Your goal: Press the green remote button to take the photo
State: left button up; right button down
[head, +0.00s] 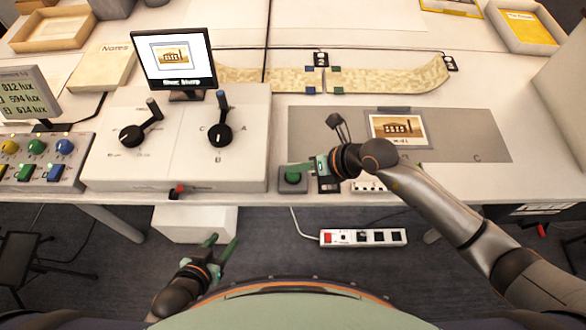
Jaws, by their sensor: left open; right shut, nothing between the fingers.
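The green remote button (292,178) sits on a small dark box near the table's front edge. My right gripper (297,168) is shut and empty, with its fingertips over or right at the button; I cannot tell whether they touch it. A photo print (397,130) of a building lies on the grey mat (470,140) behind my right arm. A small monitor (174,58) shows a similar building picture with a line of blurred text below. My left gripper (222,246) is open and empty, low in front of the table.
A white control box with two black levers (218,134) stands left of the button. A panel with coloured knobs (36,147) and a lux display (26,94) are at the far left. A cream strip (400,80) lies behind the mat. A power strip (363,237) is below the table.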

aim_at(297, 176)
notch_tip(297, 176, up, 5)
jog(key=p, duration=0.5)
dwell(0.8)
